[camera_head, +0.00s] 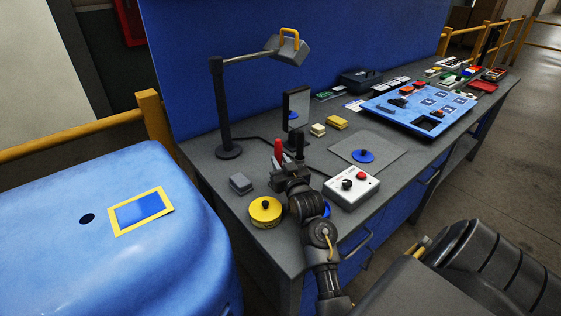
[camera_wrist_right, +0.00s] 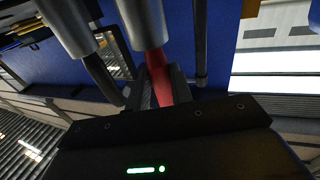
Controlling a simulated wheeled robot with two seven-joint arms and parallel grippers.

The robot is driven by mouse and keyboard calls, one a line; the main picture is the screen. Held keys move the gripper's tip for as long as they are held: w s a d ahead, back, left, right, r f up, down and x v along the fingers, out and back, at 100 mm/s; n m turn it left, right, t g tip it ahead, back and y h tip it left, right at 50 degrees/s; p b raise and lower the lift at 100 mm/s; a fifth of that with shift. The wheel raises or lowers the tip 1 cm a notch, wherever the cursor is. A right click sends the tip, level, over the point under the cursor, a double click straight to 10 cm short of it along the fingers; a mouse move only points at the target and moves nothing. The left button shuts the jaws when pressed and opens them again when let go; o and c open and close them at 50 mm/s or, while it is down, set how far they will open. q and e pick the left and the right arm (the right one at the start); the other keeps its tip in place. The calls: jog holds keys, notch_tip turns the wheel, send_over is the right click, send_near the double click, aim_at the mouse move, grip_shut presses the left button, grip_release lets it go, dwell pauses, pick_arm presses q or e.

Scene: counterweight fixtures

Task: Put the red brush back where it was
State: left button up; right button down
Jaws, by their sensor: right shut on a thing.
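The red brush (camera_head: 279,150) stands roughly upright near the middle of the grey bench, its red part rising above my right gripper (camera_head: 284,168). In the right wrist view the red brush (camera_wrist_right: 158,75) lies between the two dark fingers of my right gripper (camera_wrist_right: 160,88), which are shut on it. A dark upright piece (camera_head: 300,146) stands close to the right of the brush. The gripper and wrist hide the brush's lower end, so I cannot tell whether it touches anything below. My left gripper is not in view.
A yellow round tin (camera_head: 265,210) and a grey block (camera_head: 240,184) lie left of my wrist. A white control box (camera_head: 351,187) is close on the right. A lamp (camera_head: 221,110) and dark upright panel (camera_head: 296,108) stand behind. A blue tray (camera_head: 418,106) lies farther right.

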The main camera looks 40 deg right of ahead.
jog(key=shift+f, duration=0.3)
jog(key=c, duration=1.1)
grip_release()
jog(key=shift+c, duration=0.2)
jog(key=b+v, duration=0.2)
jog(key=v, duration=0.8)
jog(key=shift+s+a, duration=0.2)
jog(key=shift+s, duration=0.15)
jog(key=shift+r, duration=0.1)
